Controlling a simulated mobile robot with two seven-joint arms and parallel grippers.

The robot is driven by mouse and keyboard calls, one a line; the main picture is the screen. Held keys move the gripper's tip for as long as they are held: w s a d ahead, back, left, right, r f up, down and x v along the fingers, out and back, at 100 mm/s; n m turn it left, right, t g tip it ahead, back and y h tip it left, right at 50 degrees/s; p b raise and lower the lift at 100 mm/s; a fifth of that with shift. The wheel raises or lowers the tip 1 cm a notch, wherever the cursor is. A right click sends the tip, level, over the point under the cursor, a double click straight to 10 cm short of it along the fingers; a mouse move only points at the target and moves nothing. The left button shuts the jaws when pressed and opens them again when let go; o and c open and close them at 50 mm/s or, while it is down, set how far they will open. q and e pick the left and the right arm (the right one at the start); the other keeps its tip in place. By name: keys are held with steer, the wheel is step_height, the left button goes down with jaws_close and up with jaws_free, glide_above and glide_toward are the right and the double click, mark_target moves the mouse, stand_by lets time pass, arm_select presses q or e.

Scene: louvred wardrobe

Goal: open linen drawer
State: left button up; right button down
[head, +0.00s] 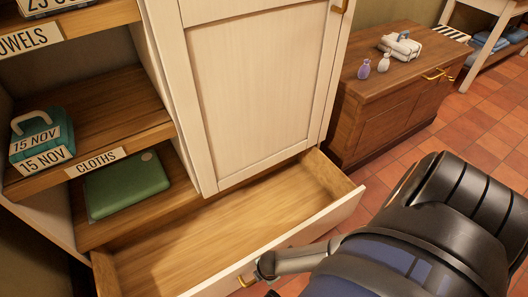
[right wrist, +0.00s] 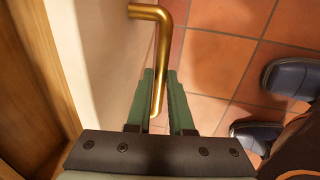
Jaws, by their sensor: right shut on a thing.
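The drawer (head: 215,230) at the bottom of the white wardrobe is pulled out. Its wooden inside shows and looks empty. Its pale front panel (head: 335,212) carries a brass bar handle (head: 243,281), and no label shows on it. My right gripper (right wrist: 160,75) is shut on this handle (right wrist: 155,40), with one green finger on each side of the bar in the right wrist view. In the head view my right arm hides part of the drawer front and most of the gripper. My left gripper is not in view.
A closed white door (head: 255,85) stands above the drawer. Open shelves at left hold a teal box (head: 40,138) and a green case (head: 127,186). A low brown cabinet (head: 385,100) stands to the right, with tiled floor (head: 400,160) beside the drawer.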

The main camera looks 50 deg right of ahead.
steer(key=shift+s+a, duration=0.1)
steer(key=shift+s, duration=0.2)
steer(key=c, duration=0.8)
jaws_free()
steer(key=shift+r, duration=0.1)
